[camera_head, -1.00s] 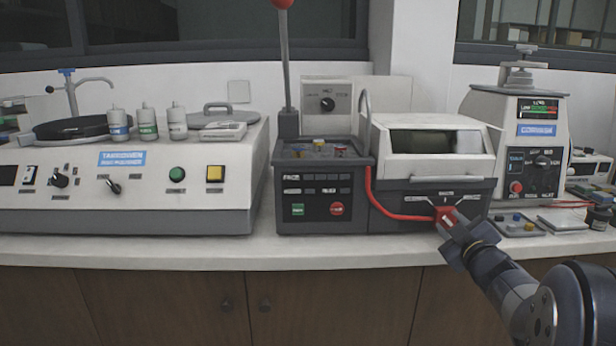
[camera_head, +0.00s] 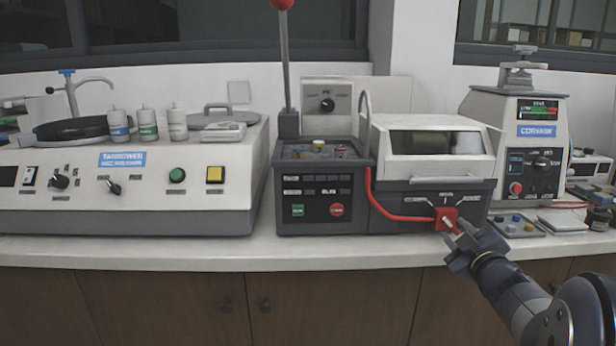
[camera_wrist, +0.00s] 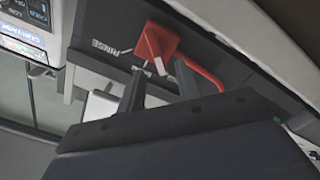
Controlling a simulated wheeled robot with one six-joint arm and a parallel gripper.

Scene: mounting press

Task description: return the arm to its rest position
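My gripper (camera_head: 462,238) is in front of the lower right of the machine with the window, just below and right of its red knob (camera_head: 443,216). The wrist view shows both fingers of my gripper (camera_wrist: 158,82) apart with nothing between them. The red knob, with a white pointer mark, shows just beyond the fingertips in the wrist view (camera_wrist: 157,45). A small gap seems to lie between fingers and knob. My arm reaches in from the lower right.
The windowed machine (camera_head: 470,165) stands behind my gripper, with a red hose (camera_head: 385,214) on its front. The space in front of the counter edge (camera_head: 330,258) is clear.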

